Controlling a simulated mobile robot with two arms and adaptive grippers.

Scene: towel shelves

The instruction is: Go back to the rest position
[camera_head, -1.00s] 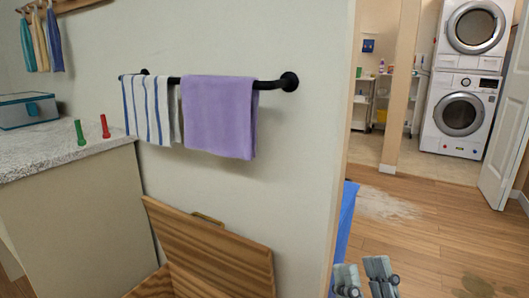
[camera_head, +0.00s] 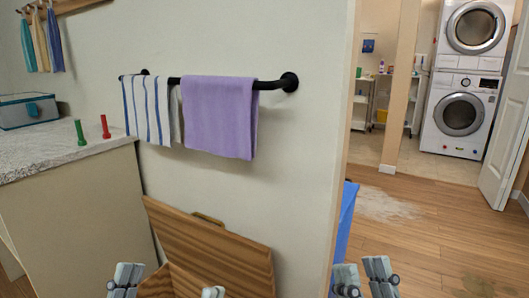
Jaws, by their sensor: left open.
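My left gripper (camera_head: 168,284) shows at the bottom left of the head view. Its two fingers are wide apart with nothing seen between them, in front of the wooden chest. My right gripper (camera_head: 361,270) is at the bottom, right of the wall end. Its two fingers are close together with a narrow gap between them, and no object shows in it. The lower parts of both grippers are cut off by the frame edge.
A black rail (camera_head: 268,85) holds a striped towel (camera_head: 150,108) and a purple towel (camera_head: 220,118). An open wooden chest (camera_head: 225,253) is below. A counter (camera_head: 60,150) stands left. Floor (camera_head: 440,235) is free at right, before the washer (camera_head: 460,115).

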